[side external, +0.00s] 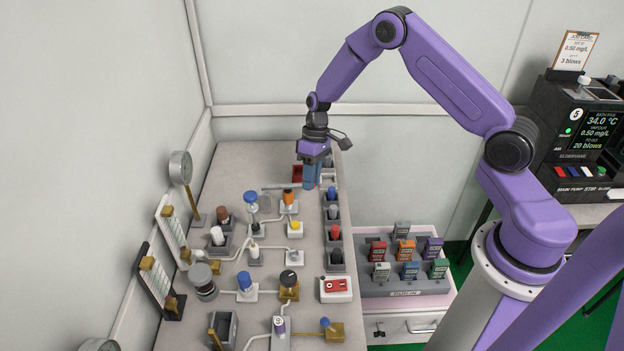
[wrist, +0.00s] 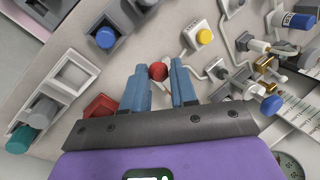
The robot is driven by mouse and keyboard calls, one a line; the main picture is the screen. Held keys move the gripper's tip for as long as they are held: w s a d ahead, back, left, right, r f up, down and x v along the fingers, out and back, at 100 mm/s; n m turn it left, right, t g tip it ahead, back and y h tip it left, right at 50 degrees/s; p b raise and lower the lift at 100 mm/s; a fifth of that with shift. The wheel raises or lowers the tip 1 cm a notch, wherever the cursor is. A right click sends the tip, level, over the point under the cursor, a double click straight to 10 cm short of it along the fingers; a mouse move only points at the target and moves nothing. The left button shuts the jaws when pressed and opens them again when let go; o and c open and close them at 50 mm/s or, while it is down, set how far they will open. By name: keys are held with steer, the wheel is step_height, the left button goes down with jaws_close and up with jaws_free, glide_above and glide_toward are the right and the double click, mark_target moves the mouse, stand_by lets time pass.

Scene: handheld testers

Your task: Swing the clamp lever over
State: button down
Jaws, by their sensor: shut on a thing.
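My gripper (side external: 311,182) points down over the far end of the bench, with its blue fingers low beside a thin grey bar (side external: 280,187) that looks like the clamp lever. In the wrist view a round red knob (wrist: 158,71) shows between the fingertips, nearer the left finger. My gripper (wrist: 160,80) is shut on what looks like this knob end of the lever. The fingers hide part of the knob and where it joins the bar. The clamp body under the lever cannot be made out clearly.
A row of grey holders (side external: 333,228) lines the bench's right edge beside the gripper. A red tray (wrist: 100,106) lies close to the left finger. An orange-topped fitting (side external: 288,197) and a yellow button (side external: 295,227) stand nearby. Pipes and valves crowd the bench.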

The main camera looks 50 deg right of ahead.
steer(key=shift+w+r+g+h, duration=0.3)
steer(key=shift+r+g+h, duration=0.1)
steer(key=shift+r, duration=0.35)
steer(key=w+a+r+g+h, duration=0.1)
steer(key=w+a+r, duration=0.7)
steer(key=w+a, duration=0.1)
steer(key=shift+w+a+r+m+g+h, duration=0.2)
steer(key=shift+w+a+m+g+h, duration=0.15)
steer(key=shift+a, duration=0.55)
steer(key=c, duration=1)
jaws_free()
steer(key=shift+w+a, duration=0.1)
steer(key=shift+o, duration=0.2)
steer(key=shift+d, duration=0.25)
